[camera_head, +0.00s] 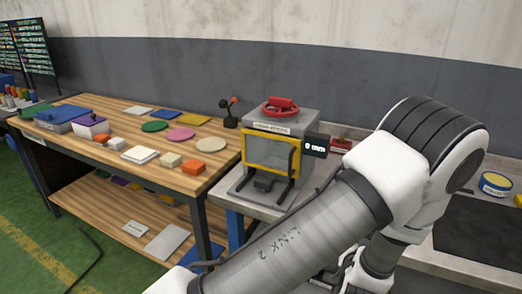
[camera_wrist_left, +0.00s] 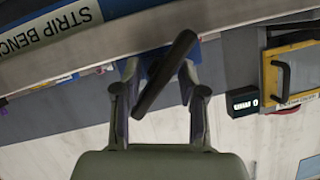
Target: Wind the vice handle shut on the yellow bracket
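In the left wrist view a dark bar (camera_wrist_left: 165,75), which looks like the vice handle, runs slantwise between the two fingers of my left gripper (camera_wrist_left: 160,75). The fingers stand apart, with a gap visible on each side of the bar. A blue part (camera_wrist_left: 152,56) shows behind the bar; I cannot tell whether it is the vice body. I cannot make out the yellow bracket in either view. In the head view my arm covers the area around the vice, and neither gripper shows there.
A bench edge labelled STRIP BENCH (camera_wrist_left: 50,28) lies close beyond the fingers. A grey machine (camera_head: 283,122) with a yellow-framed door (camera_head: 270,172), red wheel (camera_head: 281,107) and black display (camera_head: 316,146) stands behind my arm. A wooden table (camera_head: 75,138) with several coloured pieces is left.

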